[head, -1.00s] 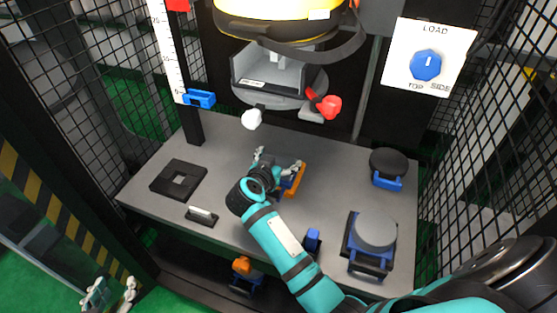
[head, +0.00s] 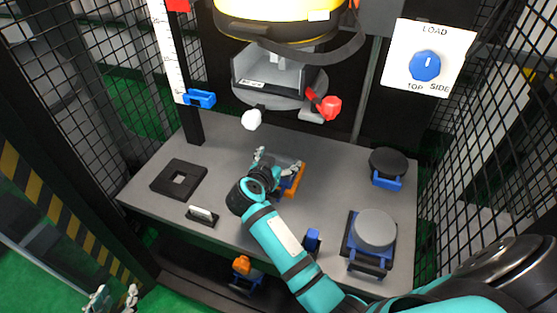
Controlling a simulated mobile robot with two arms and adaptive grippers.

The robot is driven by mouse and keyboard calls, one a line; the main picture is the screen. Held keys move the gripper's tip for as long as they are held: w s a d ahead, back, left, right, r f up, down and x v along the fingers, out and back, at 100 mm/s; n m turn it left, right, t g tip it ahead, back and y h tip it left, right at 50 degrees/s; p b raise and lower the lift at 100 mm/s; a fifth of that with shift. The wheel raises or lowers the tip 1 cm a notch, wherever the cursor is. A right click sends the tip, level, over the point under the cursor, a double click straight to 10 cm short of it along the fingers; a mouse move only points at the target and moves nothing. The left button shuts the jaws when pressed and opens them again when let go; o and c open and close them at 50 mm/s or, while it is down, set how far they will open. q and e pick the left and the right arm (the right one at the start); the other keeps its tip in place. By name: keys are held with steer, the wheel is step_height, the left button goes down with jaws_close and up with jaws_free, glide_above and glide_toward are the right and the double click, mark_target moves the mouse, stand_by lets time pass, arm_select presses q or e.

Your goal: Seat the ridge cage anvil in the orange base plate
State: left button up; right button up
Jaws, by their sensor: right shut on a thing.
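My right gripper (head: 279,160) is low over the middle of the grey table, its fingers apart around a small bluish-grey thing (head: 284,168), which seems to be the ridge cage anvil. The gripper and wrist hide most of it. The orange base plate (head: 298,180) shows only as an orange strip beside the right finger. I cannot tell whether the held thing is touching the plate or above it. My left gripper (head: 116,297) is at the bottom left edge, partly cut off, with its fingers apart and nothing seen between them.
A black square plate with a hole (head: 164,188) and a small dark block (head: 202,217) lie on the left. A grey round block (head: 375,228) and a black disc (head: 388,161) stand right. The yellow drop weight (head: 275,25) hangs above. Mesh walls flank the table (head: 330,160).

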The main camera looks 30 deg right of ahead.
steer(key=shift+w+r, duration=0.1)
steer(key=shift+r, duration=0.1)
steer(key=o, duration=1.5)
steer(key=shift+c, duration=0.2)
steer(key=shift+f, duration=0.3)
step_height(320, 180, up, 10)
steer(key=shift+r, duration=0.25)
